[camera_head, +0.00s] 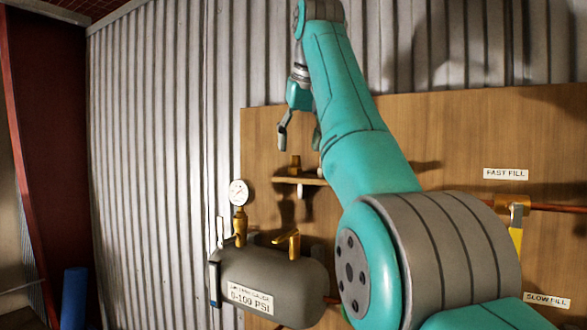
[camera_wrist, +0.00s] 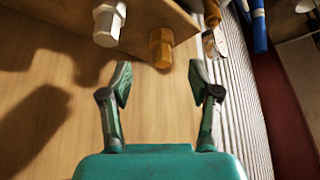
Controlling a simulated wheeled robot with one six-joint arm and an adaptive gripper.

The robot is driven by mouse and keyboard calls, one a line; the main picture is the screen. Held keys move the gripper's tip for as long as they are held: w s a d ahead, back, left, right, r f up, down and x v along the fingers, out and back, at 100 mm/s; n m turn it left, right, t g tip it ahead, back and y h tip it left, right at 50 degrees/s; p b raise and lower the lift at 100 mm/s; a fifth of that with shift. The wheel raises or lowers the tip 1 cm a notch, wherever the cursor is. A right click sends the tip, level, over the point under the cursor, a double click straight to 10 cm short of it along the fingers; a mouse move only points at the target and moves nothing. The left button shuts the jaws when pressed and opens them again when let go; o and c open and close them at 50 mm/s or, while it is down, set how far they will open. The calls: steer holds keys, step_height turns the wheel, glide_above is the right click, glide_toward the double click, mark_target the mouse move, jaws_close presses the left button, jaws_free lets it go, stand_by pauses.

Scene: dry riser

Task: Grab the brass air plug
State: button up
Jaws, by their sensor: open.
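The brass air plug (camera_head: 295,165) stands upright on a small wooden shelf (camera_head: 290,180) fixed to the plywood board. In the wrist view the brass plug (camera_wrist: 161,48) is a hex-sided piece just beyond my fingertips, roughly centred between them. My gripper (camera_head: 300,138) points down above the shelf. In the wrist view my gripper (camera_wrist: 161,76) has its two fingers spread, with nothing between them. It looks apart from the plug.
A pale metal hex fitting (camera_wrist: 109,26) is beside the brass plug on the shelf. A grey tank (camera_head: 275,285) with a pressure gauge (camera_head: 238,193) and brass fittings is below left. A yellow-handled valve (camera_head: 516,230) is at the right. Corrugated wall (camera_head: 150,150) stands behind.

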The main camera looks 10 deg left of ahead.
mark_target(295, 166)
steer(key=shift+x, duration=2.65)
steer(key=shift+a+r, duration=0.1)
steer(key=shift+a, duration=0.05)
jaws_close()
